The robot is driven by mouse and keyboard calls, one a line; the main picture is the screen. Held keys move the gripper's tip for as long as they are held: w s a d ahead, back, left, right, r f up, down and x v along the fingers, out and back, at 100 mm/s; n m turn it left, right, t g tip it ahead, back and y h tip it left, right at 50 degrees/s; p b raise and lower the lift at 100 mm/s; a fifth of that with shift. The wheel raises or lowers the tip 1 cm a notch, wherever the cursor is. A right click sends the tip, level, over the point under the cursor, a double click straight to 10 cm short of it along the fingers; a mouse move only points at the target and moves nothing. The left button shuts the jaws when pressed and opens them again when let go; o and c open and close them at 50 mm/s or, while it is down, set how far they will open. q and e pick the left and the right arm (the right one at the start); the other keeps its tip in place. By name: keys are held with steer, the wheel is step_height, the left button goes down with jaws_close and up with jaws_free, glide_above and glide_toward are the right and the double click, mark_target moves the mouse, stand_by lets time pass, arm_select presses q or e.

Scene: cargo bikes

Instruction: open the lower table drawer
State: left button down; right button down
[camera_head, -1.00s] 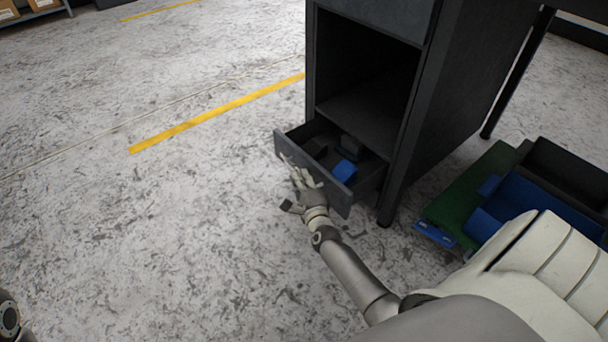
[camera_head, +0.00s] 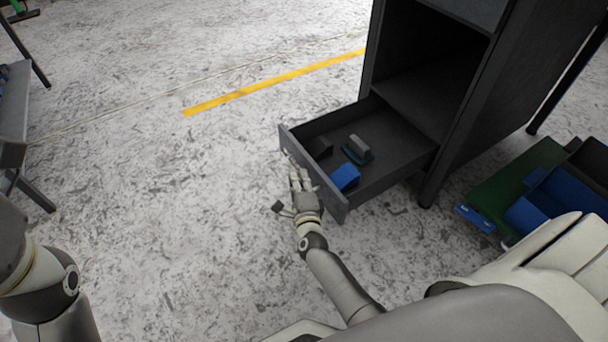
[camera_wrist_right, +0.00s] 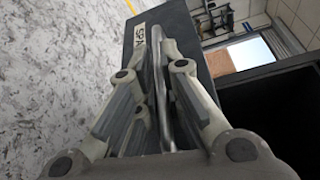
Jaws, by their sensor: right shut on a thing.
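The lower drawer (camera_head: 395,165) of the dark table cabinet is pulled far out, and its inside shows from above. Its front panel (camera_head: 318,176) faces left. My right gripper (camera_head: 298,178) is at the outer face of that panel. In the right wrist view, my right gripper (camera_wrist_right: 163,85) is shut on the drawer's metal handle (camera_wrist_right: 158,70); a label with letters shows on the panel beside it. My left arm shows at the left edge of the head view, but its gripper is outside the frame.
Inside the drawer lie a blue block (camera_head: 345,178), a grey-and-teal item (camera_head: 357,149) and a black item (camera_head: 319,148). Above is an open compartment (camera_head: 425,85). Green and blue crates (camera_head: 515,185) stand right of the cabinet. The floor left of the drawer is clear.

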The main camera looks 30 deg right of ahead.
steer(key=shift+a, duration=0.1)
stand_by(0.3)
steer(key=c, duration=1.8)
jaws_free()
steer(key=shift+c, duration=0.2)
